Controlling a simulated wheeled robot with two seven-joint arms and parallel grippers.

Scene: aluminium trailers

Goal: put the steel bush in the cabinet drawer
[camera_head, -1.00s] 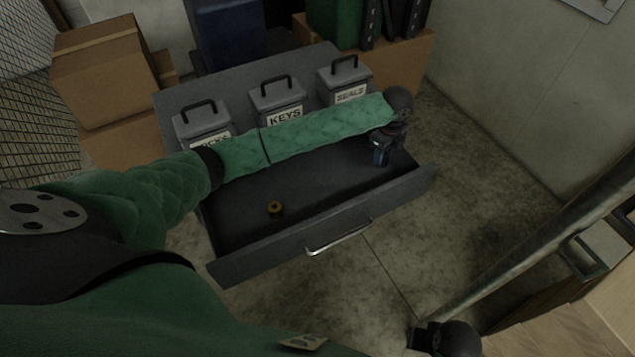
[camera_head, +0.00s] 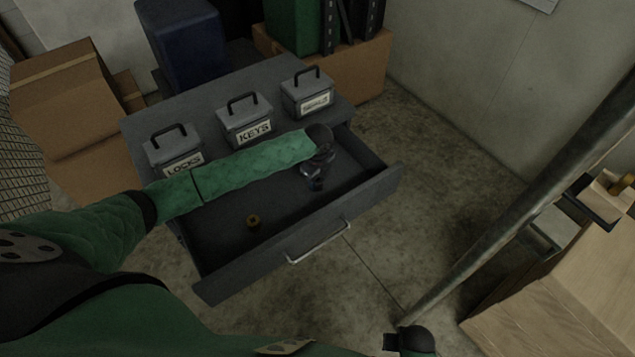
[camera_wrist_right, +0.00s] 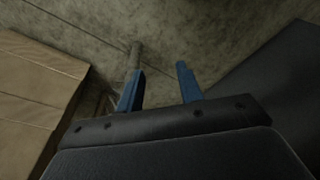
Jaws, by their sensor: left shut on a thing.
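The grey cabinet's drawer (camera_head: 245,280) is pulled open, with a metal bar handle (camera_head: 318,244) on its front. My left arm reaches across the cabinet from the left. My left gripper (camera_head: 315,184) is over the right part of the open drawer, pointing down. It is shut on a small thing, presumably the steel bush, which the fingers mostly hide. My right gripper (camera_wrist_right: 158,68) is open and empty in the right wrist view, above the concrete floor.
Three grey lidded boxes stand on the cabinet top behind my left arm: LOCKS (camera_head: 173,153), KEYS (camera_head: 245,121) and a third labelled box (camera_head: 307,93). Cardboard boxes (camera_head: 65,100) are at left. A slanting pole (camera_head: 520,205) is at right.

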